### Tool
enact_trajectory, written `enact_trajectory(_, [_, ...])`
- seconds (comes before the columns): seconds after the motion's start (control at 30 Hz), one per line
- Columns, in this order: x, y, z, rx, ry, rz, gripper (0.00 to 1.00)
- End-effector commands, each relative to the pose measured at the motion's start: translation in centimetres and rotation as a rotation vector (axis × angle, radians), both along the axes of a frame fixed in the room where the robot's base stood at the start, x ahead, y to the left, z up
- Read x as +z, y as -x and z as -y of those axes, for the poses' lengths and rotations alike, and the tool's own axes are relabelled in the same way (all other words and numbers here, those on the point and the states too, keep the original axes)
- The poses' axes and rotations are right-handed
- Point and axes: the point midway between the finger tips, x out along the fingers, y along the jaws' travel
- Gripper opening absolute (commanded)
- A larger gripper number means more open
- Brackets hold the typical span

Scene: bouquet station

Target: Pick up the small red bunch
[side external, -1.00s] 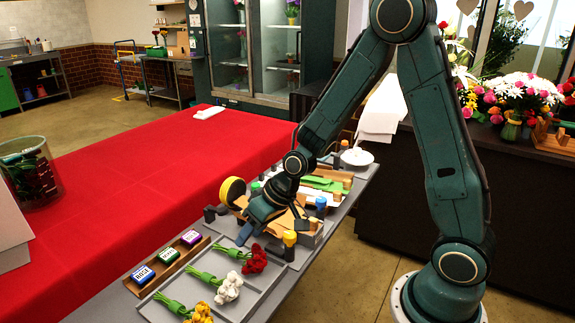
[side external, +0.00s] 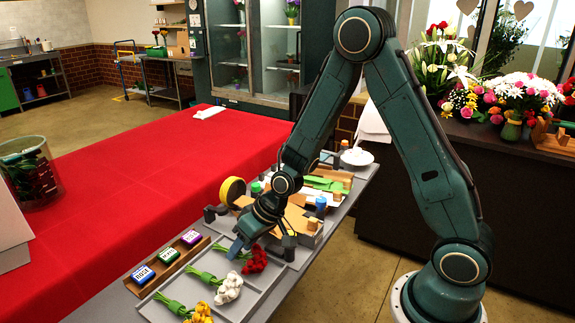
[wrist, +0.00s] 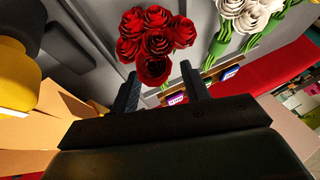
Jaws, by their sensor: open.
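The small red bunch (side external: 255,261) lies in the far compartment of the grey tray (side external: 262,301), its green stems (side external: 231,250) pointing left. My gripper (side external: 261,240) is low beside it, at its far side in the side view. In the wrist view the red blooms (wrist: 155,38) lie just beyond the fingertips of my gripper (wrist: 160,85). The two fingers are apart with nothing held between them. The red bunch's stems are mostly hidden in the wrist view.
A white bunch (side external: 229,288) and a yellow bunch (side external: 201,313) lie in nearer compartments. A wooden holder (side external: 166,263) with several coloured blocks stands left of the tray. A yellow tape roll (side external: 232,190) and cardboard (side external: 299,217) are behind my gripper.

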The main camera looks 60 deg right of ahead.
Motion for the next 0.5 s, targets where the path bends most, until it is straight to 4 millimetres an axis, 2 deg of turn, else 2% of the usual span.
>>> enact_trajectory(0.2, [-1.20,-0.52,-0.38,0.001,0.000,-0.002,0.46])
enact_trajectory(0.5, [-1.27,-0.61,-0.41,0.000,0.001,0.000,0.46])
